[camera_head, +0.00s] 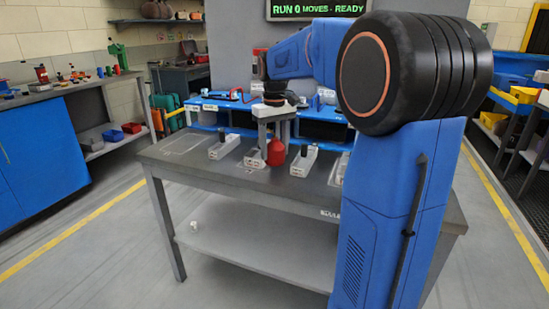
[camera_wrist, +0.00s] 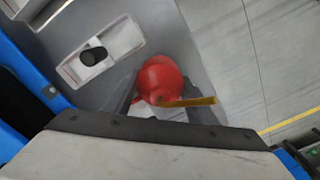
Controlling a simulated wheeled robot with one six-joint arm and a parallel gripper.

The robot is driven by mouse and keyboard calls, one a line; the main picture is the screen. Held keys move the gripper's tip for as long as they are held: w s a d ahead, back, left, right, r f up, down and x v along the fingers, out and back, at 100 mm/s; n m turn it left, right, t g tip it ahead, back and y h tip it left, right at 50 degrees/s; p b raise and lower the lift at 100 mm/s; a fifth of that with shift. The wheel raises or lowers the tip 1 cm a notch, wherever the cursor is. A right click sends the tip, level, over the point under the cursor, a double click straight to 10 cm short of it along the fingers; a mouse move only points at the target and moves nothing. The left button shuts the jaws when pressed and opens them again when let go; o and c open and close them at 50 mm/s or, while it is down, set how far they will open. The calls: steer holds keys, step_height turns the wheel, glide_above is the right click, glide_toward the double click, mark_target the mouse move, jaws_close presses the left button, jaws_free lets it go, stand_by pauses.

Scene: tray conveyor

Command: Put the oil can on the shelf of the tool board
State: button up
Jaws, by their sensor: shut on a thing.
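The red oil can (camera_head: 276,153) hangs in my gripper (camera_head: 275,139), over or at the front part of the grey table (camera_head: 188,165). In the wrist view the can (camera_wrist: 163,77) is round and red, with a yellow spout (camera_wrist: 190,101) pointing right. My gripper is shut on it, and its fingers are partly hidden behind the can and the wrist housing. I cannot tell whether the can touches the tabletop. A blue structure (camera_head: 212,117) with white labels stands behind the table, partly hidden by my arm. I cannot tell whether it is the tool board, or pick out its shelf.
Several pale trays with black parts stand on the table, one (camera_head: 224,147) left of the can and one (camera_head: 304,161) right of it. A lower shelf (camera_head: 245,253) lies under the tabletop. A workbench (camera_head: 75,90) stands at the left. The floor between is clear.

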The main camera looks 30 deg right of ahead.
mark_target(275, 157)
steer(key=shift+f, duration=1.65)
steer(key=o, duration=1.2)
steer(key=shift+f, duration=0.1)
steer(key=shift+o, duration=0.2)
step_height(275, 157, up, 12)
steer(key=shift+s+r, duration=0.1)
